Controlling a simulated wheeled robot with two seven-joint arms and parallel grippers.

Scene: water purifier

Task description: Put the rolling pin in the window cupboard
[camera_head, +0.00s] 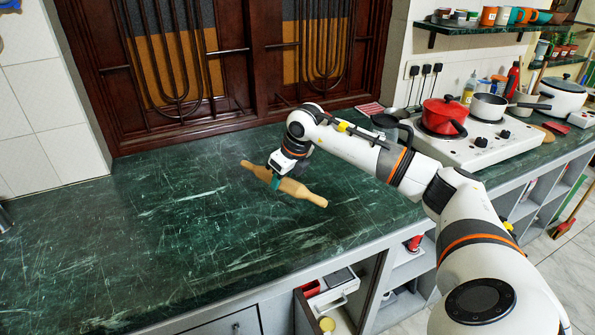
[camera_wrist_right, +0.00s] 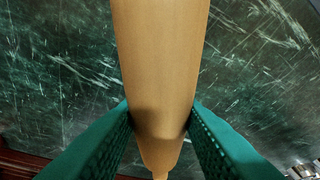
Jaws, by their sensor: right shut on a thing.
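The light wooden rolling pin (camera_head: 303,191) is at the middle of the green marble counter, lying slantwise. My right gripper (camera_head: 276,182) is shut on it, left of the pin's middle. In the wrist view the rolling pin (camera_wrist_right: 160,60) runs between the two green fingers (camera_wrist_right: 160,122), which touch its sides. I cannot tell whether the pin touches the counter or is slightly above it. A dark wooden window frame (camera_head: 258,62) with barred panels stands at the back of the counter; its panels look closed. My left gripper is not in view.
A white stove (camera_head: 480,148) with a red pot (camera_head: 440,115) and a white pan (camera_head: 490,106) stands at the right. Below the counter, an open compartment (camera_head: 308,312) holds small items.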

